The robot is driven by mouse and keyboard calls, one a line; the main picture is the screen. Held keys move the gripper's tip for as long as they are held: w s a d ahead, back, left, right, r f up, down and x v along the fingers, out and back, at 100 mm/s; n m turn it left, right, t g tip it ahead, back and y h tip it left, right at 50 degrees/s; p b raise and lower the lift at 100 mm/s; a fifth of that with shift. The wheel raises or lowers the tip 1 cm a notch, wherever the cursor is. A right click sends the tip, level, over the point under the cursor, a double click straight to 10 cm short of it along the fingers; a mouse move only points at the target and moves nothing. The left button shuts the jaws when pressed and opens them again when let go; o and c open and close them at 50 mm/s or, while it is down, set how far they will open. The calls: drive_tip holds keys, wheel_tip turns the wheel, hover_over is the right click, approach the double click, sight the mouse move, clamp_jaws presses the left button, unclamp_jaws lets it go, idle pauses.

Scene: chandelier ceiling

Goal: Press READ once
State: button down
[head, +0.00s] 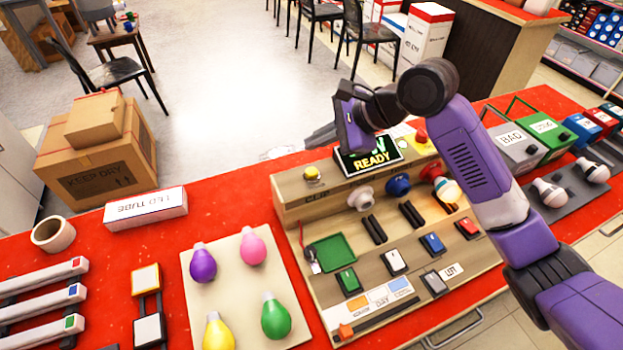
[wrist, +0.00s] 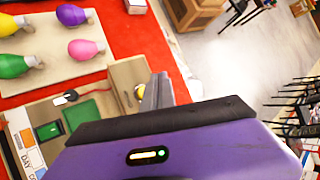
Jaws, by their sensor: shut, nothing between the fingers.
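A wooden test console (head: 290,195) stands on the red counter. Its dark display (head: 370,158) reads READY in yellow, under a partly hidden green word. A yellow button (head: 311,173) sits on the console's upper left; it also shows in the wrist view (wrist: 138,92). Green (head: 349,282), white (head: 394,262), blue (head: 432,244) and red (head: 467,228) switches line the sloping front. I cannot make out a READ label on any of them. My gripper (head: 288,152) is shut and empty, above the console's back left edge, apart from the yellow button. Its fingers show in the wrist view (wrist: 156,92).
A board (head: 228,250) with several coloured bulbs lies left of the console. Bulb sockets (head: 360,198) stand up on the console. Grey and green bins (head: 543,131) are at the right.

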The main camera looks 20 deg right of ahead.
sight(316, 173)
wheel_tip(316, 173, down, 3)
drive_tip(key=b, duration=0.2)
drive_tip(key=shift+b, duration=0.3)
drive_tip(key=shift+f, duration=1)
drive_tip(key=shift+f, duration=0.15)
idle(0.8)
drive_tip(key=shift+f+p, duration=0.3)
drive_tip(key=shift+f, duration=0.45)
idle(0.9)
drive_tip(key=shift+r+p, duration=0.15)
drive_tip(key=shift+p, duration=0.15)
drive_tip(key=shift+r+p, duration=0.8)
drive_tip(key=shift+p, duration=0.35)
